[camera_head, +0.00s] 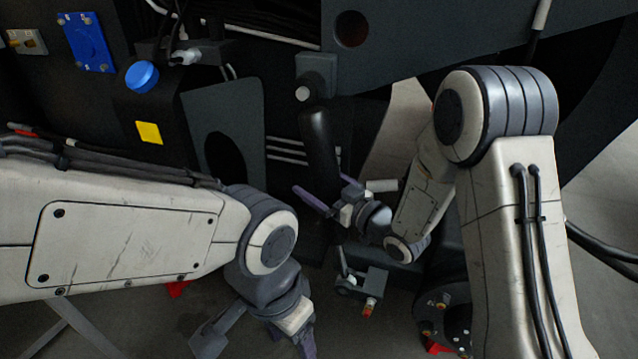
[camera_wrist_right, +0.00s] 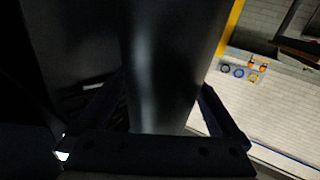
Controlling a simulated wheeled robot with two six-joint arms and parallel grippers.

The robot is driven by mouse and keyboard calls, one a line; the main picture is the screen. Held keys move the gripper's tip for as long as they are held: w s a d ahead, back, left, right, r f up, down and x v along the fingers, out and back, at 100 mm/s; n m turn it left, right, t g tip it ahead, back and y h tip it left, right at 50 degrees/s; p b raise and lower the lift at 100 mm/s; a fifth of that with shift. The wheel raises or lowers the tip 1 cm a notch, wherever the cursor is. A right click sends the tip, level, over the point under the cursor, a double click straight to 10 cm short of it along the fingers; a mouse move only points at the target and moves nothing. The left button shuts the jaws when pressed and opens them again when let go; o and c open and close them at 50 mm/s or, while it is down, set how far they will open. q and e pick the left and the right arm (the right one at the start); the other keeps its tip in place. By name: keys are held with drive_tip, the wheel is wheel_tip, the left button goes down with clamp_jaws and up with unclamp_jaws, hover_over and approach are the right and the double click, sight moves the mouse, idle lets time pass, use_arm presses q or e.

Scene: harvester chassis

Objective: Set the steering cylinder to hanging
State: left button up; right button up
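The steering cylinder appears to be the dark, smooth rounded cylinder (camera_head: 320,145) below a grey block on the chassis in the head view. It points downward with a slight tilt. It fills the middle of the right wrist view (camera_wrist_right: 165,65). My right gripper (camera_head: 318,172) is at its lower end with its purple fingers spread, one on each side. In the right wrist view the cylinder lies between the fingers (camera_wrist_right: 165,115); contact cannot be made out. My left gripper (camera_head: 257,349) is open and empty, low in the head view, apart from the cylinder.
A grey panel with a dark oval opening (camera_head: 250,125) stands left of the cylinder. A blue knob (camera_head: 142,76) and a yellow square (camera_head: 149,132) are further left. A small grey bracket (camera_head: 361,283) sits below my right gripper. Dark chassis plates close in above.

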sight(330, 204)
clamp_jaws()
drive_tip(key=a+b, duration=0.2)
drive_tip(key=w+a+m+t+y+b, duration=0.1)
drive_tip(key=b, duration=0.1)
drive_tip(key=shift+w+a+b, duration=0.1)
drive_tip(key=shift+a+b, duration=0.25)
drive_tip(key=shift+a, duration=0.05)
drive_tip(key=shift+o, duration=0.6)
unclamp_jaws()
drive_tip(key=v, duration=1)
drive_tip(key=shift+d+f, duration=0.15)
drive_tip(key=shift+f, duration=0.05)
